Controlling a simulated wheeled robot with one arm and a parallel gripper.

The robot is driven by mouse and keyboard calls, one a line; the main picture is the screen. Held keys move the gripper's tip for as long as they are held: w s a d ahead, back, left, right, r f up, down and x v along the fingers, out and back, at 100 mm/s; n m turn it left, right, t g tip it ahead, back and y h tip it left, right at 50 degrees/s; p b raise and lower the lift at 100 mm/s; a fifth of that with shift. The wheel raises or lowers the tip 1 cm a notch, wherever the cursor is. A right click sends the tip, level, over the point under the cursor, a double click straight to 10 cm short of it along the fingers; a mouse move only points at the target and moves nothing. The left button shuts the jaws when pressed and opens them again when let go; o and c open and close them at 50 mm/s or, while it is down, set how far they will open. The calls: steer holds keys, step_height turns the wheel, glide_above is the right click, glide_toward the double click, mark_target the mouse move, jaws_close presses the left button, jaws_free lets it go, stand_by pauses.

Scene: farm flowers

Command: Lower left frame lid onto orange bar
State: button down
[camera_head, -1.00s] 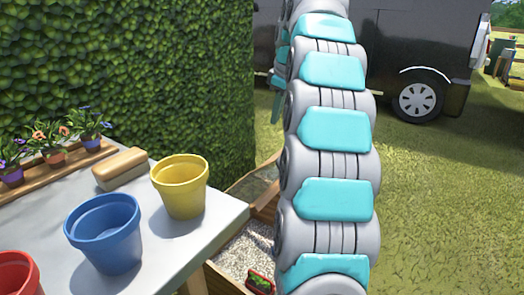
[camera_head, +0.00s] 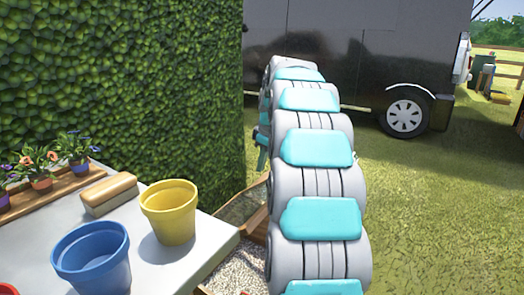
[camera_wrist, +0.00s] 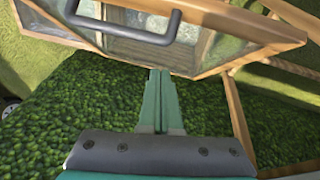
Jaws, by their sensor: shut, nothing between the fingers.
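In the wrist view a wood-framed glass lid (camera_wrist: 225,50) with a grey bar handle (camera_wrist: 130,28) fills the top of the picture. My gripper (camera_wrist: 160,76) is shut and empty, its green fingers together. The fingertips point at the lid's near wooden edge and overlap it in the picture; I cannot tell whether they touch it. In the head view, wooden frame parts (camera_head: 251,218) show beside my arm, which hides the rest of the frame and my gripper. I cannot make out an orange bar for certain in either view.
A table (camera_head: 205,250) at the left holds a yellow pot (camera_head: 168,215), a blue pot (camera_head: 92,262), a tan block (camera_head: 109,194) and potted flowers (camera_head: 38,170). A hedge (camera_head: 120,80) stands behind. A dark van (camera_head: 360,60) is parked beyond. Grass (camera_head: 440,210) at right is open.

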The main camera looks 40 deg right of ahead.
steer(key=shift+s+d+f, duration=0.3)
steer(key=shift+f, duration=0.35)
steer(key=shift+s+d+f, duration=0.25)
steer(key=shift+s+f, duration=0.05)
steer(key=shift+f, duration=0.3)
